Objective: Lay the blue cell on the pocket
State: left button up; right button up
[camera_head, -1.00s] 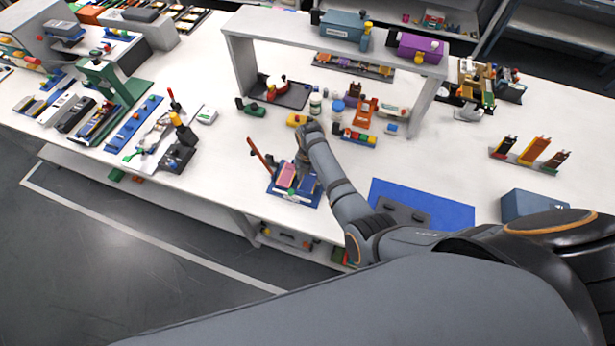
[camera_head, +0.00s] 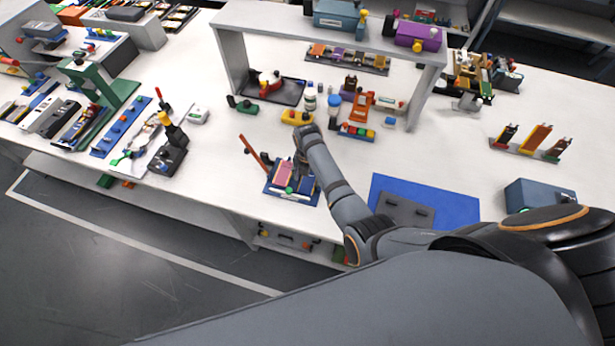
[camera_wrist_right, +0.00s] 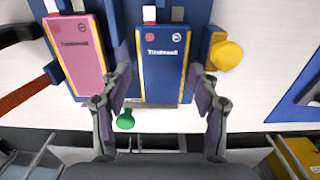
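The blue cell (camera_wrist_right: 163,62) stands out in the right wrist view, a flat blue pouch with yellow edges and white lettering. It sits in a blue holder (camera_wrist_right: 115,15) beside a pink cell (camera_wrist_right: 75,48). My right gripper (camera_wrist_right: 159,110) is open, with one finger on each side of the blue cell's near end; contact cannot be told. In the head view my right gripper (camera_head: 304,160) is over the holder (camera_head: 279,190) and partly hides it. A dark grey plate with recesses (camera_head: 405,210), possibly the pocket, lies on a blue mat (camera_head: 455,208). My left gripper is out of view.
A red-brown lever (camera_head: 252,148) rises from the holder's left side. A yellow knob (camera_wrist_right: 226,55) is close to the right finger, and a green knob (camera_wrist_right: 126,121) is near the left one. A blue-grey box (camera_head: 538,195) stands right of the mat. A white riser shelf (camera_head: 231,60) stands behind.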

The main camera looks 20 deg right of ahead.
aim_at(308, 180)
jog(key=shift+r+p, duration=0.3)
notch_tip(308, 180, up, 7)
jog(key=p, duration=0.7)
jog(key=shift+f, duration=0.1)
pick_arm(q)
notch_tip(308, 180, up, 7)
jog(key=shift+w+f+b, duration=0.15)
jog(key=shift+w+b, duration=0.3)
pick_arm(e)
notch_tip(308, 180, up, 5)
jog(key=shift+f, duration=0.15)
